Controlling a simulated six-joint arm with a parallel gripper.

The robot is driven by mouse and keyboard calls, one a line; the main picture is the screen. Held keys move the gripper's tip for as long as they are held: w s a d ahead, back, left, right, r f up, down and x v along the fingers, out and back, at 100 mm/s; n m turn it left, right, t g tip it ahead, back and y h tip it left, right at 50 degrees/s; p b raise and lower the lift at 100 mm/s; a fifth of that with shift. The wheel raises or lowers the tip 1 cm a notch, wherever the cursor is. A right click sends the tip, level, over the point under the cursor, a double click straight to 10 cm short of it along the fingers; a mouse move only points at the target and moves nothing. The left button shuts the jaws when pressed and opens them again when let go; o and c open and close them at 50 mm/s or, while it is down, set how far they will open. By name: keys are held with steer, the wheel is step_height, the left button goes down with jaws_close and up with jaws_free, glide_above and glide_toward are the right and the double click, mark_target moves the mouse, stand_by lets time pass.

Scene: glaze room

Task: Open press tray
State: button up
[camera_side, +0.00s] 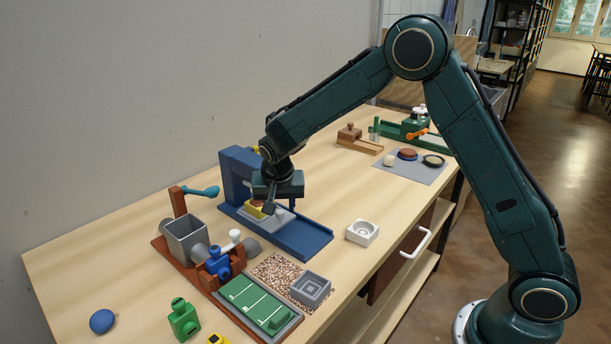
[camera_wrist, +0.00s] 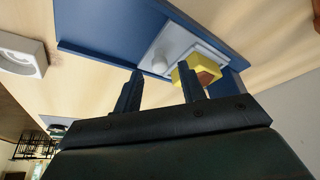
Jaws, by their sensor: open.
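The blue press (camera_side: 240,172) stands mid-table, with a bare blue track (camera_side: 300,238) running toward the front right. Its pale grey press tray (camera_side: 272,224) sits at the rear of the track, close to the upright; the wrist view shows it too (camera_wrist: 182,42). A pale knob (camera_wrist: 160,66) is on the tray's front side. A yellow mould (camera_wrist: 186,74) with a reddish-brown filling is on the tray, partly hidden by a finger. My gripper (camera_side: 281,207) is open above the tray, fingers pointing down. In the wrist view the knob appears between and beyond the fingertips (camera_wrist: 161,80); contact cannot be told.
A white square mould (camera_side: 362,232) stands right of the track. A brown machine with a grey hopper (camera_side: 186,238) and a speckled mat (camera_side: 275,268) are at front left. A grey mat (camera_side: 425,174) with small items lies at back right. Table between is clear.

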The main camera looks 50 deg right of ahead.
steer(key=shift+x, duration=0.85)
jaws_close()
steer(key=shift+s, duration=0.1)
steer(key=s, duration=1)
steer(key=shift+s, duration=0.25)
jaws_free()
